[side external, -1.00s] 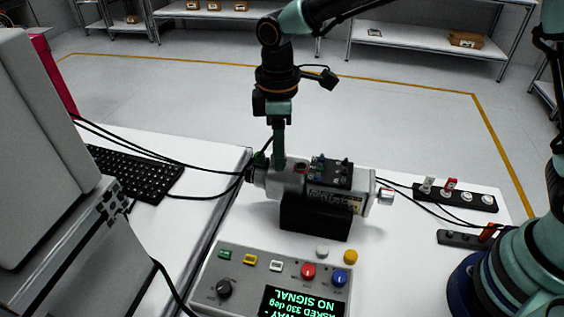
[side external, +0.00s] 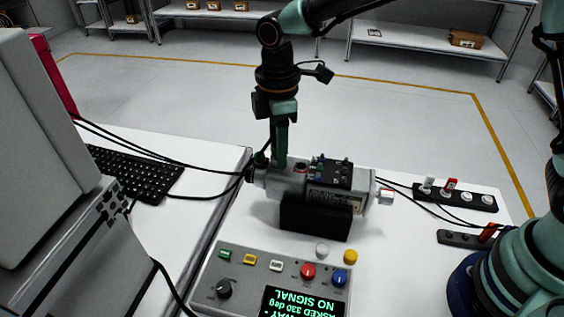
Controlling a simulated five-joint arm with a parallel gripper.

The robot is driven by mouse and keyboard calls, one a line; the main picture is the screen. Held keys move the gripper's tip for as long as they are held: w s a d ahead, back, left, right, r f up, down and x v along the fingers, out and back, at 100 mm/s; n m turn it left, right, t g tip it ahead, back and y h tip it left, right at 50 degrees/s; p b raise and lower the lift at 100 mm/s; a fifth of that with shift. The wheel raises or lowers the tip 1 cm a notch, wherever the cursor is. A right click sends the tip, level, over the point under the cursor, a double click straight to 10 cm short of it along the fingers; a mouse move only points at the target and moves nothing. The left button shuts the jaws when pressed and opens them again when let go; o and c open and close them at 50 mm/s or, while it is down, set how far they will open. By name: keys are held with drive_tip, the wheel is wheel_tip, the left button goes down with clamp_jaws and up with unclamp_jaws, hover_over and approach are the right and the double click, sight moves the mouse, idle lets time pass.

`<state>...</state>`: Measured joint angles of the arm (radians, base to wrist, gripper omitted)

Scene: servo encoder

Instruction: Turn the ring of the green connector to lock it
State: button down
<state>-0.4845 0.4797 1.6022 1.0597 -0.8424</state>
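A grey servo motor (side external: 289,182) lies on its side in a black cradle (side external: 315,218) on the white table. Dark green shows at the motor's left end, where the green connector (side external: 261,158) sits beside a cable. My gripper (side external: 279,163) points straight down, with its fingertips at the top of the motor's left end, close to the connector. The fingers overlap in this view, so the gap between them and any hold on the ring are hidden.
A control box (side external: 238,262) with coloured buttons stands in front; its screen (side external: 303,300) reads "NO SIGNAL". Black strips with plugs (side external: 455,194) lie at right. A keyboard (side external: 135,172) and cables are at left.

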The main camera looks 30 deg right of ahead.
idle(0.3)
drive_tip(key=m, duration=0.5)
drive_tip(key=shift+m, duration=0.4)
drive_tip(key=m, duration=0.6)
drive_tip(key=shift+m, duration=0.3)
drive_tip(key=c, duration=0.8)
unclamp_jaws()
drive_tip(key=shift+r, duration=4.55)
